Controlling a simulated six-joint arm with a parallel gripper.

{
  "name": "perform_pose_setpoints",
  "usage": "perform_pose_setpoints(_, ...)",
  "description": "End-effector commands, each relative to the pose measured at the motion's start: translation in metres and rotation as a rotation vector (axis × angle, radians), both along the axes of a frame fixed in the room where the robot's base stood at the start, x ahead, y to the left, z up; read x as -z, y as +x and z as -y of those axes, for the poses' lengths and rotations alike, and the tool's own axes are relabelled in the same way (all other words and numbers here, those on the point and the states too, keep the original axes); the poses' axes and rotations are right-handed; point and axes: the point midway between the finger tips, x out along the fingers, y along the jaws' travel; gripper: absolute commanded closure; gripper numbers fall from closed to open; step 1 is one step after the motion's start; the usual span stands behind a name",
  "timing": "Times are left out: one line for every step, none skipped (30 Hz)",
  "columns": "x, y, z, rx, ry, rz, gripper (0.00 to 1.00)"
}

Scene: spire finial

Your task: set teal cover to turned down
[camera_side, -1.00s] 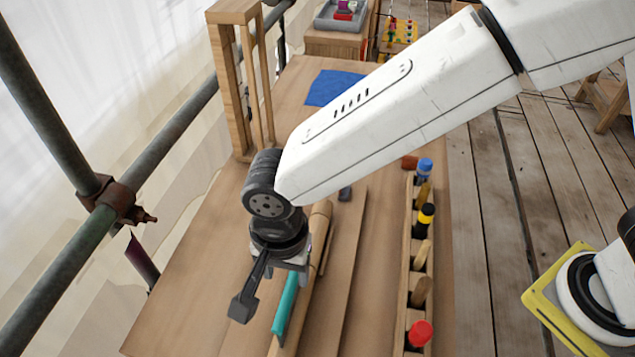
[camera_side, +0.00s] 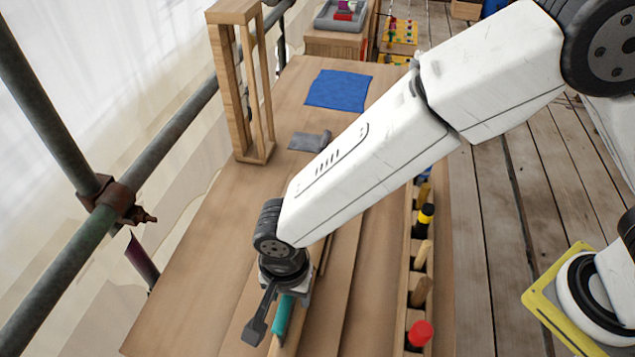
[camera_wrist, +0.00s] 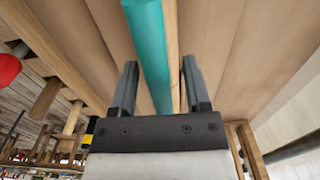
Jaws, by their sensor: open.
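The teal cover (camera_side: 282,315) is a long narrow piece lying along a wooden strip near the front of the bench in the side view. In the wrist view the teal cover (camera_wrist: 147,45) runs from the top edge down between my two fingers. My gripper (camera_wrist: 158,85) is open, one finger on each side of the cover, with gaps visible. In the side view my gripper (camera_side: 284,296) is over the cover's far end, and my wrist hides that end. I cannot tell whether the fingers touch it.
A wooden rack (camera_side: 419,285) with several tools, one red-capped (camera_side: 419,333), stands to the right. A blue cloth (camera_side: 338,90) and a grey piece (camera_side: 308,141) lie farther back. A tall wooden frame (camera_side: 240,85) stands at back left. The bench's left part is clear.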

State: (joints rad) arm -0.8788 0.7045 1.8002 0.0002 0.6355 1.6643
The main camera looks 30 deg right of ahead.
Motion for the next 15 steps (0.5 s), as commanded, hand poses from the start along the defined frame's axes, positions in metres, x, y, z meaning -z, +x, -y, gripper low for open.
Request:
perform_pose_setpoints(0.0000, 0.0001, -0.0001, 0.000, 0.000, 0.000, 0.39)
perform_pose_setpoints(0.0000, 0.0001, -0.0001, 0.000, 0.000, 0.000, 0.39)
perform_pose_setpoints(0.0000, 0.0001, -0.0001, 0.000, 0.000, 0.000, 0.39)
perform_pose_setpoints(0.0000, 0.0001, -0.0001, 0.000, 0.000, 0.000, 0.39)
perform_pose_setpoints(-0.0001, 0.0001, -0.0001, 0.000, 0.000, 0.000, 0.46)
perform_pose_setpoints(-0.0001, 0.0000, 0.0000, 0.000, 0.000, 0.000, 0.58)
perform_pose_setpoints(-0.0001, 0.0000, 0.0000, 0.000, 0.000, 0.000, 0.68)
perform_pose_setpoints(-0.0001, 0.0000, 0.0000, 0.000, 0.000, 0.000, 0.77)
perform_pose_setpoints(-0.0001, 0.0000, 0.0000, 0.000, 0.000, 0.000, 0.90)
perform_pose_setpoints(-0.0001, 0.0000, 0.0000, 0.000, 0.000, 0.000, 1.00)
perform_pose_setpoints(-0.0001, 0.0000, 0.0000, 0.000, 0.000, 0.000, 1.00)
perform_pose_setpoints(-0.0001, 0.0000, 0.0000, 0.000, 0.000, 0.000, 1.00)
perform_pose_setpoints(-0.0002, 0.0000, 0.0000, 0.000, 0.000, 0.000, 1.00)
perform_pose_setpoints(-0.0002, 0.0000, 0.0000, 0.000, 0.000, 0.000, 1.00)
perform_pose_setpoints(-0.0002, 0.0000, 0.0000, 0.000, 0.000, 0.000, 1.00)
